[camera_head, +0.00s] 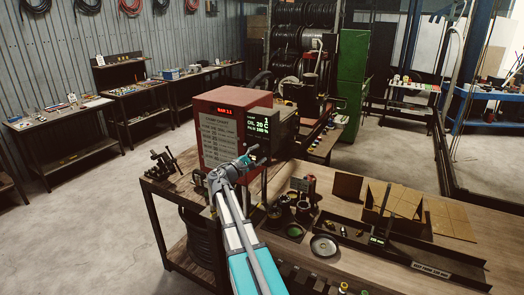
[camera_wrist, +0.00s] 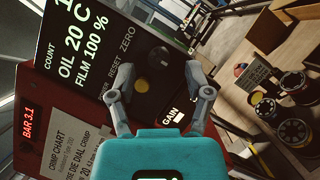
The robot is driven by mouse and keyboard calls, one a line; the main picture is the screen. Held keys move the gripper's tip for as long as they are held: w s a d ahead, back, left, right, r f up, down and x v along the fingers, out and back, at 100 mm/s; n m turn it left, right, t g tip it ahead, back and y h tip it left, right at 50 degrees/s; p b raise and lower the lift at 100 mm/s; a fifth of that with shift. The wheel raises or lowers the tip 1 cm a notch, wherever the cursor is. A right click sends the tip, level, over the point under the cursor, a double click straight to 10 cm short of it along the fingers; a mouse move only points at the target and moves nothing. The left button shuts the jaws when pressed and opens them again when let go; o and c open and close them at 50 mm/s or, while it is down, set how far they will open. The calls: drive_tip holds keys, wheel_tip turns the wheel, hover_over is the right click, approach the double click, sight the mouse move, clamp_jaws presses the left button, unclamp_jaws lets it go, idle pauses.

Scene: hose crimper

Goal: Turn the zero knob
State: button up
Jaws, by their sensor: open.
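The crimper's dark control panel (camera_head: 285,122) faces my gripper (camera_head: 246,160) in the head view; the arm hides its lower part. In the wrist view the panel (camera_wrist: 95,30) appears tilted, with the labels COUNT, OIL 20 C, FILM 100 %, RESET, ZERO and GAIN. A round dark knob (camera_wrist: 158,57), the zero knob, sits beside the ZERO label. Contact cannot be told.
The red crimper housing (camera_head: 218,112) with its crimp chart stands left of the panel. Dark round dies (camera_head: 303,210) and a small dish (camera_head: 324,246) lie on the wooden bench (camera_head: 340,205) to the right. A green cabinet (camera_head: 352,80) stands behind.

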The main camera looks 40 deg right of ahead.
drive_tip(key=shift+x, duration=1.1)
clamp_jaws()
drive_tip(key=shift+a, duration=0.3)
drive_tip(key=shift+d, duration=0.25)
